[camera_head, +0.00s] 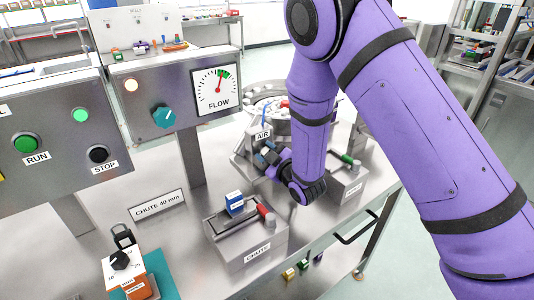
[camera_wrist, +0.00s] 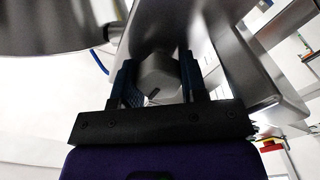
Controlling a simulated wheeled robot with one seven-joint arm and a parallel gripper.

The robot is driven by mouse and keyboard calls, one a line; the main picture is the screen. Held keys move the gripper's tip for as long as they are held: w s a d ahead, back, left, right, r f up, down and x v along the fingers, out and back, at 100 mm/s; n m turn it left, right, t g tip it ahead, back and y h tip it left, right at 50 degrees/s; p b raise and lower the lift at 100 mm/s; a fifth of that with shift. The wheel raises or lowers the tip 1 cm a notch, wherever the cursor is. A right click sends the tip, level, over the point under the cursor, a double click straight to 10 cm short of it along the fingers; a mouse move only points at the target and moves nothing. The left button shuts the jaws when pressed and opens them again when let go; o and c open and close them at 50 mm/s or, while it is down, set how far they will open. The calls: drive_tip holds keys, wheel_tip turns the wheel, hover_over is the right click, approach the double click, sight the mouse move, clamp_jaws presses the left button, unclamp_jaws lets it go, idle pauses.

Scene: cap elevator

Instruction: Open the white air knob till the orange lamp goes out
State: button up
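The white air knob (camera_wrist: 160,72) shows in the wrist view as a pale faceted block with a small dark mark. My gripper (camera_wrist: 158,85) has one dark blue finger on each side of it, and both appear to touch it. In the head view my gripper (camera_head: 268,158) is at the AIR label (camera_head: 263,135), and my arm and fingers hide the knob there.
A teal knob (camera_head: 163,116) is on the flow panel. The left panel has a lit green lamp (camera_head: 80,115), RUN button (camera_head: 27,143) and STOP button (camera_head: 98,154). A chute block (camera_head: 245,240) stands in front of my gripper, and the round metal feeder (camera_head: 266,92) behind it.

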drive_tip(key=shift+m, duration=0.3)
drive_tip(key=m, duration=0.3)
drive_tip(key=shift+d+m, duration=0.15)
drive_tip(key=shift+m, duration=1.45)
drive_tip(key=o, duration=0.9)
drive_tip(key=v, duration=1)
drive_tip(key=shift+s+d, duration=0.25)
drive_tip(key=shift+s, duration=0.05)
